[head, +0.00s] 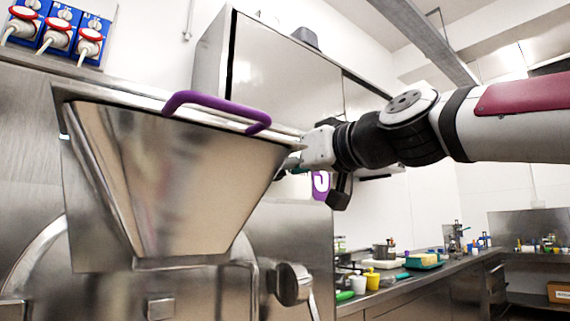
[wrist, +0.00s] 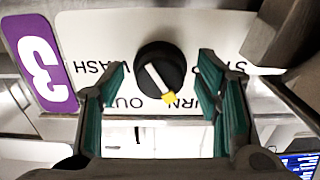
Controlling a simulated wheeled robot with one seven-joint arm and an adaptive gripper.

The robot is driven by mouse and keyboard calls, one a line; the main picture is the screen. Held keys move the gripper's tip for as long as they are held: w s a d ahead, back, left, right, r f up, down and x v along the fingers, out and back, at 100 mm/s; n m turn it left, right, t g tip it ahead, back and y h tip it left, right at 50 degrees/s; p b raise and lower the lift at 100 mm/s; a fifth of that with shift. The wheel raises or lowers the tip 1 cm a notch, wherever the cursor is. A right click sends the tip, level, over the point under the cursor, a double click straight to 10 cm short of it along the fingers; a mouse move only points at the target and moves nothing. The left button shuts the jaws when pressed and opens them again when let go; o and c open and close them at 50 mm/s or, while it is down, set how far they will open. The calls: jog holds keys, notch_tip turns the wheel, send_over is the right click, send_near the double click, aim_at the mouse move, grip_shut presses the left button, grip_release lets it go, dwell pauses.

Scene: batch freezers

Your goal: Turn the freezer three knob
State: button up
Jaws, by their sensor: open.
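The knob (wrist: 160,70) is round and black, with a white pointer bar and a yellow tip. It sits on a white label plate. The label reads upside down in the wrist view, and the yellow tip points down in the picture to the "TURN OUT" wording. A purple tag (wrist: 42,62) with a white 3 is left of it and also shows in the head view (head: 320,185). My gripper (wrist: 163,78) is open, its green-padded fingers on either side of the knob in the picture. I cannot tell whether they touch it. In the head view the knob is hidden.
A steel cabinet (head: 275,72) is behind. A counter (head: 420,276) with containers runs along the right.

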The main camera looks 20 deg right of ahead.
jog(key=c, duration=1.2)
jog(key=shift+o, duration=0.2)
jog(key=shift+m, duration=0.4)
jog(key=m+b, duration=0.1)
jog(key=m, duration=1)
jog(key=shift+r, duration=0.1)
